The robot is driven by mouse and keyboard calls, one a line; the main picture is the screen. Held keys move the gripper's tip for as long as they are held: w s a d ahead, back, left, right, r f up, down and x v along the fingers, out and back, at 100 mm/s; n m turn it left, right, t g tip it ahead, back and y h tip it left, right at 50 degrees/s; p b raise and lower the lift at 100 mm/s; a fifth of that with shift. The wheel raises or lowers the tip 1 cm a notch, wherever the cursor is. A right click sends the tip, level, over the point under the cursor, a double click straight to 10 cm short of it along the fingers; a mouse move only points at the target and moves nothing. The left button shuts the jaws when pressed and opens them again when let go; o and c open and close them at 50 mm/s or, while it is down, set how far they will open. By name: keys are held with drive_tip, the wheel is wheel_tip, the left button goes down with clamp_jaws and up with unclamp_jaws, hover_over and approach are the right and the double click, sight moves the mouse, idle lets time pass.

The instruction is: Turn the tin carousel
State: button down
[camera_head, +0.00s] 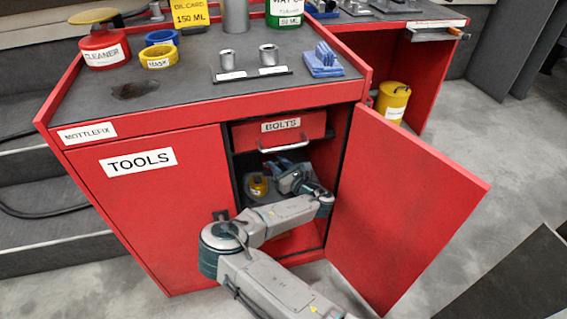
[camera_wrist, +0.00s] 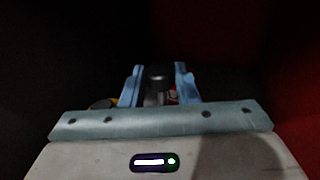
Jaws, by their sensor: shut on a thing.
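The tin carousel (camera_head: 252,209) is inside the open red cabinet, below the BOLTS drawer, mostly hidden by my arm and the cabinet's shade. A small yellow tin (camera_head: 258,188) with a dark top stands at its left. My gripper (camera_head: 286,172) is inside the cabinet, to the right of this tin. In the wrist view, my blue fingers (camera_wrist: 159,72) stand on both sides of a dark upright post or knob (camera_wrist: 158,86) and are shut on it. Yellow shows low beside the left finger. The rest of the carousel is too dark to make out.
The open red door (camera_head: 400,205) stands to the right of my arm. The closed TOOLS door (camera_head: 160,215) is at the left. The BOLTS drawer (camera_head: 280,130) hangs above my gripper. Tins and tools stand on the cabinet top. Grey floor (camera_head: 500,160) is clear at the right.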

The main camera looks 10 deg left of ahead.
idle(0.3)
drive_tip(key=c, duration=1.1)
unclamp_jaws()
drive_tip(key=shift+s+d+p, duration=0.3)
drive_tip(key=shift+s+d, duration=0.1)
drive_tip(key=p+v, duration=0.3)
drive_tip(key=v, duration=0.9)
drive_tip(key=shift+s+d, duration=0.25)
